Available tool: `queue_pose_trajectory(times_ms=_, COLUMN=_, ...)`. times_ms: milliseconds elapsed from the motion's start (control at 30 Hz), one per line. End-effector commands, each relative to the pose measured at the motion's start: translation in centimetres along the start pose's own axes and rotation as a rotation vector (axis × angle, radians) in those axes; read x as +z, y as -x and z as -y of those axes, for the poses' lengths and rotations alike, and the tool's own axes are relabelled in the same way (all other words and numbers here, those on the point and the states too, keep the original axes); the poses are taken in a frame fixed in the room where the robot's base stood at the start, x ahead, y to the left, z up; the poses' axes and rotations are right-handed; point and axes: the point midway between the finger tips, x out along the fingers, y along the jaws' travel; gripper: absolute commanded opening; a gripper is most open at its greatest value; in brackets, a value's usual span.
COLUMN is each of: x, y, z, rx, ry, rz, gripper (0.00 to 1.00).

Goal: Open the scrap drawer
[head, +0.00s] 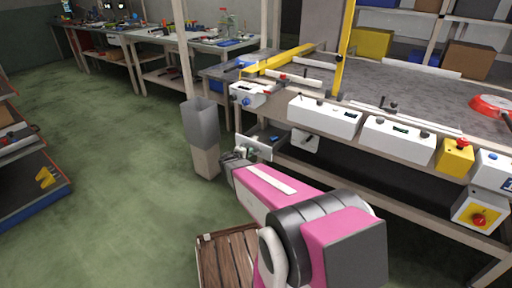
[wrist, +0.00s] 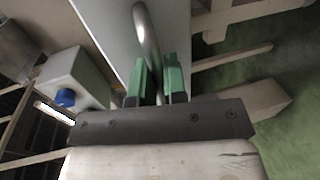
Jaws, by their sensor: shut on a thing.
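The drawer front is a pale grey panel (wrist: 112,25) in the wrist view, with a curved metal bar handle (wrist: 146,28) on it. My gripper (wrist: 160,80) has green fingertips, one on each side of the handle, shut on it. In the head view a small white panel (head: 256,147), which looks like the drawer front, is under the left end of the conveyor table. My gripper (head: 241,153) is at its left side, small and partly hidden by my pink arm. The inside of the drawer is not clearly visible, so I cannot tell how far it stands out.
A grey bin (head: 201,124) on a pale post stands just left of my gripper. White control boxes (head: 325,116) line the table's front edge above. A wooden slatted top (head: 228,262) is low near my arm. Green floor (head: 120,190) is clear to the left.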

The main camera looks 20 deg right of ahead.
Motion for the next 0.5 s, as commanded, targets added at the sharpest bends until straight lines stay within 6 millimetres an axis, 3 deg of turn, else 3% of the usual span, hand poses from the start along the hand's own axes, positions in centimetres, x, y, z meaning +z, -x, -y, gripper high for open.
queue_pose_trajectory(times_ms=200, x=0.0, y=2.8, z=0.6, rx=-0.001, ry=0.000, rz=-0.002, gripper=0.00)
queue_pose_trajectory(times_ms=500, x=-0.1, y=3.7, z=0.8, rx=0.000, ry=-0.001, rz=0.000, gripper=0.00)
